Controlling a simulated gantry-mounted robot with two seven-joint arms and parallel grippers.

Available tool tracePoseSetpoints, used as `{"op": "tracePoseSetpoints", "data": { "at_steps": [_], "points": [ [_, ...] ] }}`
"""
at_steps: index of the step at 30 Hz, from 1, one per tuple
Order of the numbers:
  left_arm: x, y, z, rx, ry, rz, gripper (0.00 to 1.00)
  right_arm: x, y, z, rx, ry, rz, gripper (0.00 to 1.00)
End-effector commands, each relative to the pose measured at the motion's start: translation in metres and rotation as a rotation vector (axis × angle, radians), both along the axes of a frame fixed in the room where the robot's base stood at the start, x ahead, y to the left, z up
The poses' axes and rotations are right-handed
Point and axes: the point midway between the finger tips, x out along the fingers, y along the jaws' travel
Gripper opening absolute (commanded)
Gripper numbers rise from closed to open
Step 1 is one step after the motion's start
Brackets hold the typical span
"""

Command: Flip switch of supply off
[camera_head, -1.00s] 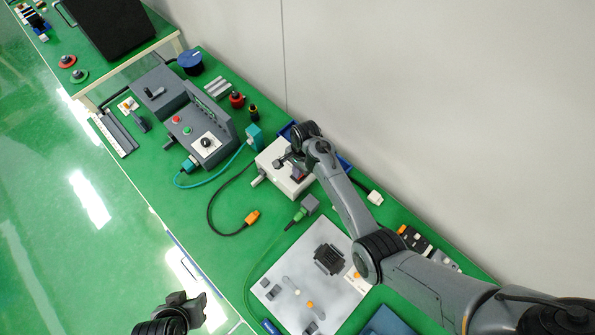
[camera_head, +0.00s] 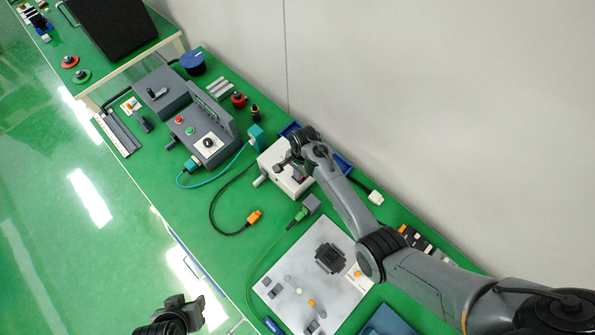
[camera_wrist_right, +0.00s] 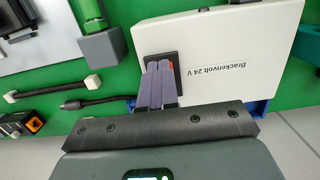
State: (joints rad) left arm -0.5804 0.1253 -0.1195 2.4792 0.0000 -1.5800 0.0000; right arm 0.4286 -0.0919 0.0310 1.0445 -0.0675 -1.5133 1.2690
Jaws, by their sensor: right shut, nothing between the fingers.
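The supply is a white box (camera_head: 274,157) marked "Brackenvolt 24 V" on the green bench by the wall. In the right wrist view the white box (camera_wrist_right: 212,45) fills the upper right. In the head view my right arm covers part of the box. My left gripper (camera_head: 187,309) is low at the left, away from the supply; its jaw opening is unclear.
A grey control box (camera_head: 205,142) with red and green buttons stands left of the supply. A cable with an orange plug (camera_head: 254,216) lies in front. A light grey board (camera_head: 290,268) carries small parts. Blue bins are behind the supply.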

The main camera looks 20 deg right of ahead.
Motion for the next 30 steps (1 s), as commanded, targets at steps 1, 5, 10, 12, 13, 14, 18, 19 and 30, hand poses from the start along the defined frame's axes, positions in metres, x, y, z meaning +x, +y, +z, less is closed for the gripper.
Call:
{"op": "tracePoseSetpoints", "data": {
  "at_steps": [1,5,10,12,13,14,18,19,30],
  "points": [
    [0.0,-0.001,0.001,-0.003,-0.001,0.001,0.43,0.0,-0.001,0.001,0.0,0.0,0.0,0.0],
    [0.0,-0.002,0.004,-0.008,0.0,0.004,0.43,0.002,-0.004,0.003,0.0,0.0,0.0,0.0],
    [0.0,-0.003,0.008,-0.012,0.0,0.007,0.43,0.005,-0.01,0.006,0.0,-0.001,0.0,0.0],
    [0.0,-0.003,0.008,-0.012,0.0,0.007,0.43,0.005,-0.012,0.007,0.0,-0.001,-0.001,0.0],
    [0.0,-0.003,0.008,-0.012,0.0,0.007,0.43,0.005,-0.012,0.007,0.0,-0.001,-0.001,0.0],
    [0.0,-0.003,0.009,-0.012,0.0,0.007,0.43,0.005,-0.012,0.007,0.0,-0.001,-0.001,0.0],
    [0.0,-0.003,0.008,-0.011,0.0,0.006,0.43,0.006,-0.013,0.006,0.0,-0.001,0.0,0.0],
    [0.0,-0.003,0.008,-0.01,0.0,0.005,0.43,0.005,-0.013,0.006,0.0,0.0,0.0,0.0],
    [0.0,0.0,0.02,0.001,-0.001,-0.002,0.43,0.005,-0.012,0.017,0.0,0.0,0.0,0.0]
  ]
}}
